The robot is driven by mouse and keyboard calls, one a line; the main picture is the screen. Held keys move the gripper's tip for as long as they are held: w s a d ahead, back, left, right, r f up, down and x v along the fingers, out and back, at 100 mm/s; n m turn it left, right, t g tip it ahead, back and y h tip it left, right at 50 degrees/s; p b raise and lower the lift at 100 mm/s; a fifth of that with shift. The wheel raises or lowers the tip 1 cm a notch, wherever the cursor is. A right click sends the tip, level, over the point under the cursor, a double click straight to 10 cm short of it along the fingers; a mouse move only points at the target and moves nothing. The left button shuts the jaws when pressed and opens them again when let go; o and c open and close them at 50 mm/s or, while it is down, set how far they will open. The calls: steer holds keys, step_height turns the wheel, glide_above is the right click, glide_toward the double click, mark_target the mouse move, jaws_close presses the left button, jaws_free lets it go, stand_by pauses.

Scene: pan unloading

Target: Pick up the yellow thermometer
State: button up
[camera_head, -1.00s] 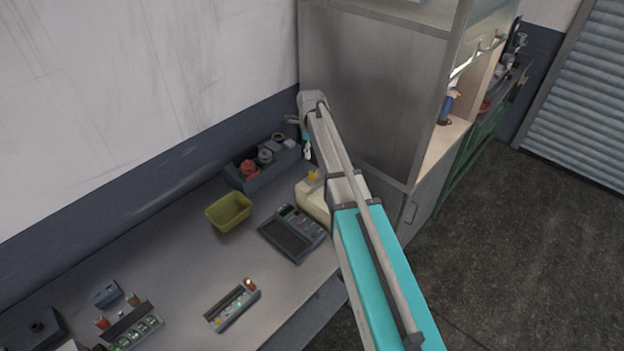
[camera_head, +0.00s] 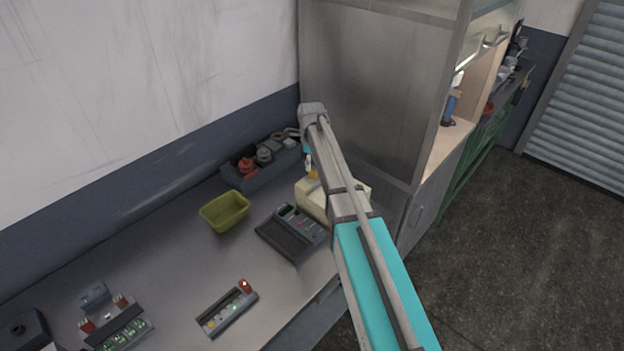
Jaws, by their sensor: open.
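A small yellow item (camera_head: 313,174), possibly the yellow thermometer, shows at the top of a cream-coloured box (camera_head: 312,201) on the bench. It is too small and too covered by my arm to be sure. My gripper (camera_head: 308,160) hangs below the end of my arm, just above that yellow item. It is open, and its fingertips are small and partly hidden. Whether it touches the item cannot be told.
A dark tray (camera_head: 238,181) with red and grey parts stands at the wall. A yellow-green bin (camera_head: 225,212), a dark keypad device (camera_head: 291,234) and a lit instrument (camera_head: 227,311) lie on the bench (camera_head: 165,265). A tall metal cabinet (camera_head: 373,90) rises just behind my arm.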

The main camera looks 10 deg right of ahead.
mark_target(313, 169)
steer(key=shift+f, duration=0.3)
steer(key=f+b, duration=0.3)
steer(key=shift+s+d, duration=0.1)
steer(key=shift+d, duration=0.2)
steer(key=shift+f+b, duration=0.95)
steer(key=shift+b, duration=0.2)
jaws_close()
